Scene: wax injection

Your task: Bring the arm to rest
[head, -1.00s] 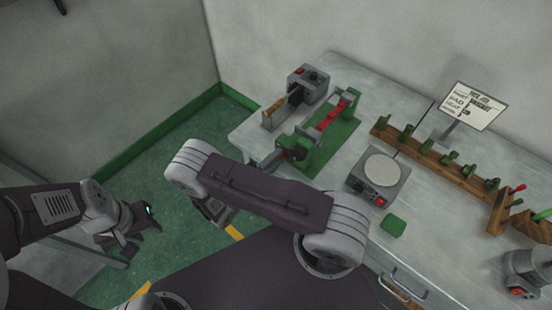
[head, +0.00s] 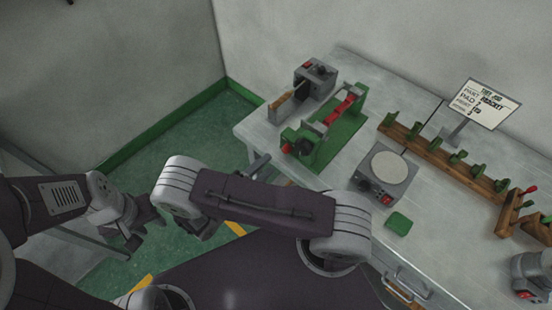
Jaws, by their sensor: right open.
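My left gripper (head: 142,231) hangs at the left over the green floor, well away from the bench. Its dark fingers look apart, with nothing seen between them. My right arm crosses the middle of the view, its bent link lying in front of the bench's near left corner. My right gripper (head: 207,229) is mostly hidden by that link; only a grey part shows below it, over the floor. No held thing shows there.
The grey bench (head: 345,160) carries a green fixture with red parts (head: 333,130), a grey machine (head: 316,76), a round-plate unit (head: 385,172), a green pad (head: 398,224), a wooden rack (head: 450,163) and a sign (head: 484,103). Floor (head: 185,150) at left is clear.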

